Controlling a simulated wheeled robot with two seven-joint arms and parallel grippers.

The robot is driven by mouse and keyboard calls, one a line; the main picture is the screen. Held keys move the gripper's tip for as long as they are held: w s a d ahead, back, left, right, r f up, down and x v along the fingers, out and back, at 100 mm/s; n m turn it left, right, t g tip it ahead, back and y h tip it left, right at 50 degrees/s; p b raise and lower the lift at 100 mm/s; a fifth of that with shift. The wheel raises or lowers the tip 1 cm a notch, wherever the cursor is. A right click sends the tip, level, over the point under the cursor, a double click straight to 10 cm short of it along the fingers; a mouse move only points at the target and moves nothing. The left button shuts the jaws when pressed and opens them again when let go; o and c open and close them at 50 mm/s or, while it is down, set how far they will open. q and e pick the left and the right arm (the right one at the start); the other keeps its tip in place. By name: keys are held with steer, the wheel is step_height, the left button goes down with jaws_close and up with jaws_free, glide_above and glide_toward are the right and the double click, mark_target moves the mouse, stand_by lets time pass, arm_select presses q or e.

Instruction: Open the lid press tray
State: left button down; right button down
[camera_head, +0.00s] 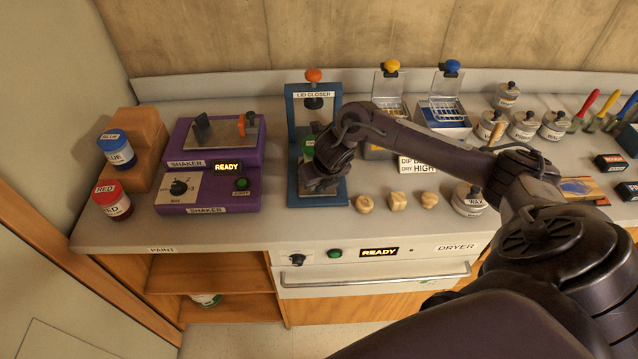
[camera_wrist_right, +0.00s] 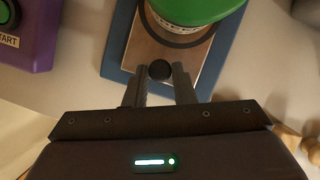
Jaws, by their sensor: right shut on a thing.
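The lid press (camera_head: 297,115) is a blue frame labelled LID CLOSER with an orange knob on top, standing on the counter. Its tray (camera_wrist_right: 137,52) is a flat metallic plate over the blue base, with a round black knob (camera_wrist_right: 159,70) at its front edge. A can with a green lid (camera_wrist_right: 190,8) stands on the tray; only a bit of green shows in the head view. My right gripper (camera_wrist_right: 160,82) is shut on the tray knob, its fingers on either side. My arm hides much of the tray in the head view. My left gripper is not in view.
The purple shaker (camera_head: 180,190) stands left of the press, with blue (camera_head: 118,152) and red (camera_head: 112,204) paint cans further left. Wooden knobs (camera_head: 397,201) and the wax jar (camera_head: 466,200) lie to the right. The dryer (camera_head: 375,275) is under the counter.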

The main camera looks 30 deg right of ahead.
steer(key=c, duration=1.5)
jaws_free()
steer(key=shift+w+d, duration=0.1)
steer(key=shift+w, duration=0.05)
steer(key=shift+o, duration=1.3)
steer(key=shift+r, duration=0.2)
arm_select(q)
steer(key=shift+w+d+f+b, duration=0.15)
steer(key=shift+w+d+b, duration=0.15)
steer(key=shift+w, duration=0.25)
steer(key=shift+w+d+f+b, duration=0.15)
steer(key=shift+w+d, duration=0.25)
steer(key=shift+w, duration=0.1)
arm_select(e)
steer(key=v, duration=0.7)
steer(key=shift+s+r, duration=0.2)
steer(key=shift+s, duration=0.1)
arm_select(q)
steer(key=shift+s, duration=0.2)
